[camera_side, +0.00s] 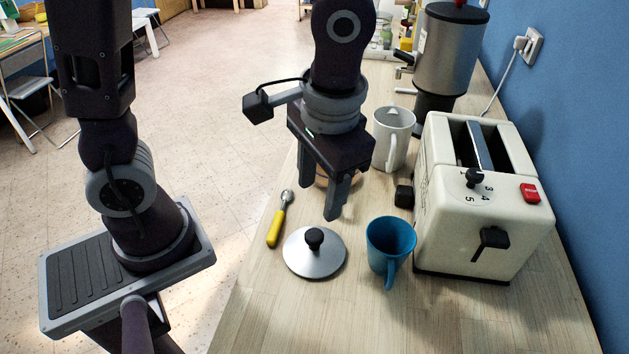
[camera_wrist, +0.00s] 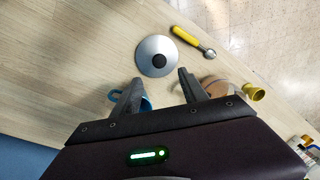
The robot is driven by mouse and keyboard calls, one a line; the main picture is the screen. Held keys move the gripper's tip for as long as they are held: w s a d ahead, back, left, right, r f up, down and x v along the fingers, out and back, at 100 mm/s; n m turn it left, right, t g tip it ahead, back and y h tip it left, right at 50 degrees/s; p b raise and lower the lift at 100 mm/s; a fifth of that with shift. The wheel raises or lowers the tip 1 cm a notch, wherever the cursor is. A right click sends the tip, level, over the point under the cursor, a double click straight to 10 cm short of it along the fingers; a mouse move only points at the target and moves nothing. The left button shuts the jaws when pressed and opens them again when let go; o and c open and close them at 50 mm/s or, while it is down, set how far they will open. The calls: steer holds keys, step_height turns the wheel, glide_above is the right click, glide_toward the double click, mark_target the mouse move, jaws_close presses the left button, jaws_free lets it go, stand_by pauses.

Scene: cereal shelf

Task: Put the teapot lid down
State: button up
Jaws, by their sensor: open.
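The teapot lid (camera_side: 300,259) is a round silver disc with a black knob, lying flat on the wooden counter, knob up. It also shows in the wrist view (camera_wrist: 146,64), beyond my fingertips. My gripper (camera_side: 331,194) is open and empty, held above the counter behind the lid and apart from it. In the wrist view its two fingers (camera_wrist: 160,80) are spread, with the lid ahead of the gap between them. No teapot can be made out for certain; a round brownish thing (camera_side: 322,181) is partly hidden behind my gripper.
A blue mug (camera_side: 388,243) stands close right of the lid, and a yellow-handled spoon (camera_side: 276,225) lies to its left. A white toaster (camera_side: 462,225) and a white mug (camera_side: 384,140) stand farther right and behind. The counter in front of the lid is clear.

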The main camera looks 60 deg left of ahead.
steer(key=s+a+r+t+h, duration=0.1)
steer(key=s+a+r+t, duration=0.4)
steer(key=s+a+r, duration=0.3)
steer(key=shift+s+a+t+h, duration=0.15)
steer(key=shift+a+t+h, duration=0.05)
steer(key=shift+t+h, duration=0.1)
